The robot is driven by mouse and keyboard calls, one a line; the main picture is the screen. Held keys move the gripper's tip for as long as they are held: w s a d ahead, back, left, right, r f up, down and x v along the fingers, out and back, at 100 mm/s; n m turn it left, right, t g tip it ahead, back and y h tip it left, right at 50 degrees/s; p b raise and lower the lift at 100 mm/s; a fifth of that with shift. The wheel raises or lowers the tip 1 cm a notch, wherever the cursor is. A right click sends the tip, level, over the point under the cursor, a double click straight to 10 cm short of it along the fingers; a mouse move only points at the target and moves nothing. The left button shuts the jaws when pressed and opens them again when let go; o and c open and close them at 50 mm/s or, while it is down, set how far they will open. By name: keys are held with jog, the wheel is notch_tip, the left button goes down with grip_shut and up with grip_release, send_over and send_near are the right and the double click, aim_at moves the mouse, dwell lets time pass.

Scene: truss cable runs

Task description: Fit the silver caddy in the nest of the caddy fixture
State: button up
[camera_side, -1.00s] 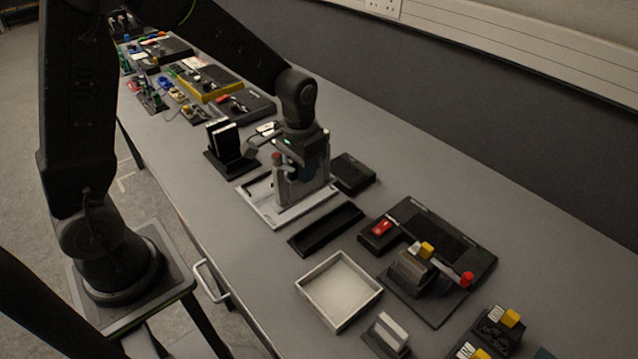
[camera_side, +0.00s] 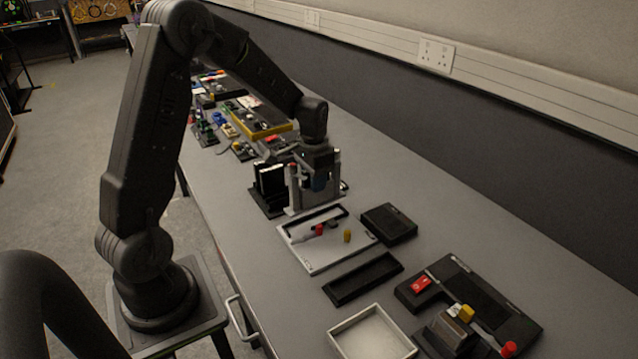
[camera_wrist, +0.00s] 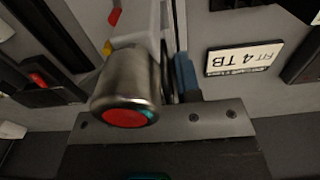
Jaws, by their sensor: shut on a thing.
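My gripper (camera_side: 318,180) is over the bench in the side view, shut on a silver-grey upright piece, seemingly the silver caddy (camera_side: 300,200). The piece is held upright behind a pale tray; whether it clears the bench is hard to tell. In the wrist view a metal cylinder with a red end (camera_wrist: 125,95) stands close to the camera and hides much of the grip. The pale tray (camera_side: 320,266) has a dark recess at its back and red, white and yellow small parts on it. I cannot tell for sure which stand is the caddy fixture.
A black stand with upright plates (camera_side: 268,185) is close left of my gripper. A black box (camera_side: 389,222) and a long black tray (camera_side: 362,278) lie to the right. Bare bench lies along the wall.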

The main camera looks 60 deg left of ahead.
aim_at(314, 199)
jog(key=shift+f, duration=2.15)
jog(key=shift+f, duration=0.15)
jog(key=shift+f, duration=0.45)
jog(key=shift+f, duration=0.1)
jog(key=shift+f, duration=0.25)
jog(key=o, duration=1)
jog(key=shift+o, duration=0.3)
